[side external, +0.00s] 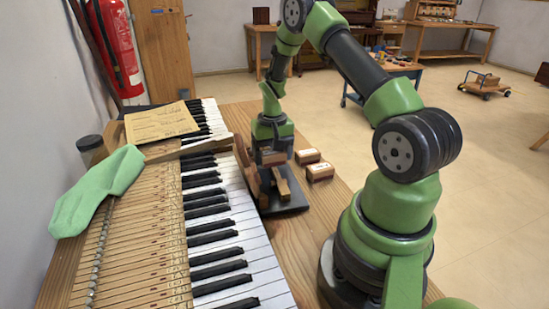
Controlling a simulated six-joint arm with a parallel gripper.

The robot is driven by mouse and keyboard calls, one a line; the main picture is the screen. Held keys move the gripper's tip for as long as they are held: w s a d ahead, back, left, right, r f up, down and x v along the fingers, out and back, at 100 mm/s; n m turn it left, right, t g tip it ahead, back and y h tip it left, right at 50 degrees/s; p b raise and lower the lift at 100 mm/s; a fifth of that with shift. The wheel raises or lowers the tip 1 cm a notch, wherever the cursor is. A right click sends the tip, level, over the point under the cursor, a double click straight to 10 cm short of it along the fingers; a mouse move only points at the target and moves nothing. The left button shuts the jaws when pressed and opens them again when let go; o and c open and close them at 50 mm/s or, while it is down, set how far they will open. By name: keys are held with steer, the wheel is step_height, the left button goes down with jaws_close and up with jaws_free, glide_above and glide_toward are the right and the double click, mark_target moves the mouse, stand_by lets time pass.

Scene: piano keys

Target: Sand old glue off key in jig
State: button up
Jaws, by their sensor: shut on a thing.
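My gripper (271,152) points down over the dark jig (292,207) on the bench, to the right of the keyboard. It is shut on a small brown block, which looks like a sanding block (275,158). A pale wooden key (283,188) shows in the jig, just below the held block. I cannot tell whether block and key touch, and no glue can be made out at this size. My gripper and the block hide the far part of the jig.
Two brown blocks with pale tops, a farther one (307,156) and a nearer one (320,172), sit right of the jig. The piano keyboard (235,240) lies to the left.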

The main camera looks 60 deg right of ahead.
mark_target(287, 191)
steer(key=shift+w+d+f, duration=0.1)
steer(key=shift+s+a, duration=1.35)
steer(key=shift+a, duration=0.15)
steer(key=shift+s+a, duration=1.3)
steer(key=shift+a, duration=0.2)
steer(key=shift+s+a, duration=1.35)
steer(key=shift+a, duration=0.1)
steer(key=shift+r, duration=3.05)
step_height(287, 191, up, 3)
steer(key=shift+f, duration=0.1)
